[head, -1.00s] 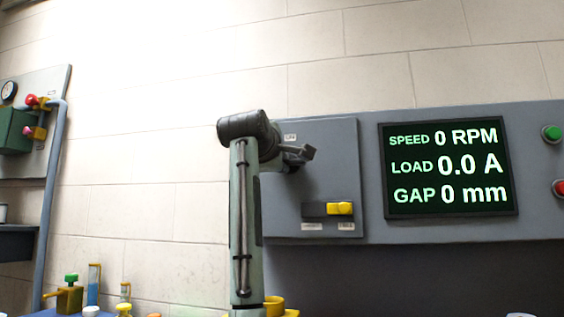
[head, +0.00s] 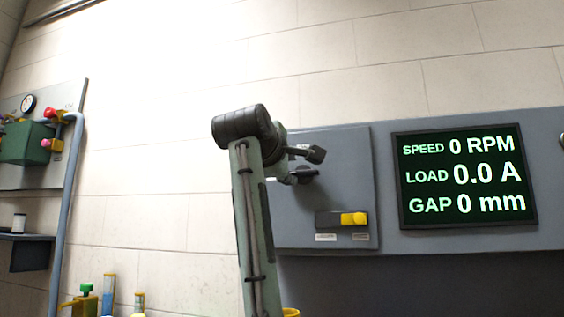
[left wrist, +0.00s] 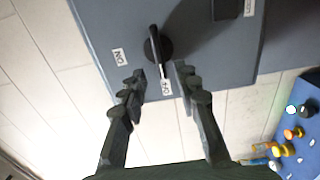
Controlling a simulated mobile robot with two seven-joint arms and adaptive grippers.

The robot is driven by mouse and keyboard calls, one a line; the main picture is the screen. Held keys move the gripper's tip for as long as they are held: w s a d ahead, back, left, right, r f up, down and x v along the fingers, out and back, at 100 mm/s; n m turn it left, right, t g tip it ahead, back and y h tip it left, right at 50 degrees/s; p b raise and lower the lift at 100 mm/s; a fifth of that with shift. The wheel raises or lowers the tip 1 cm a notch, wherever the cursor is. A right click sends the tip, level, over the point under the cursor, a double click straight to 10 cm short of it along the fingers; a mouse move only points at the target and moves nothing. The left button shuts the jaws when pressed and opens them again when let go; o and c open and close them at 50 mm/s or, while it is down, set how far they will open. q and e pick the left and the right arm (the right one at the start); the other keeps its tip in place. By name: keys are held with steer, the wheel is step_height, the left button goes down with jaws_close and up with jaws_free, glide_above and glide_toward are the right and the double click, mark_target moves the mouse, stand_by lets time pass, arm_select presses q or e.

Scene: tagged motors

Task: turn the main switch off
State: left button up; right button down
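The main switch shows as a black rotary knob (left wrist: 158,46) on the grey panel in the left wrist view. Its handle's pale pointer end points at the OFF label (left wrist: 166,87); the ON label (left wrist: 119,57) is to the left. In the head view the knob (head: 304,173) is partly hidden behind my left gripper (head: 304,164). In the left wrist view my left gripper (left wrist: 160,74) is open and empty, its fingertips apart on either side below the knob, seemingly not touching it. My right gripper is not in view.
A yellow slide switch (head: 353,218) sits low on the same panel (head: 345,165). A display (head: 465,178) to the right reads 0 RPM, 0.0 A, 0 mm. A pipe (head: 67,210) and green box (head: 25,143) are on the left wall. Small bottles (head: 86,302) stand below.

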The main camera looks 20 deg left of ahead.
arm_select(q)
steer(key=s, duration=0.6)
steer(key=shift+s, duration=0.25)
steer(key=shift+f, duration=0.1)
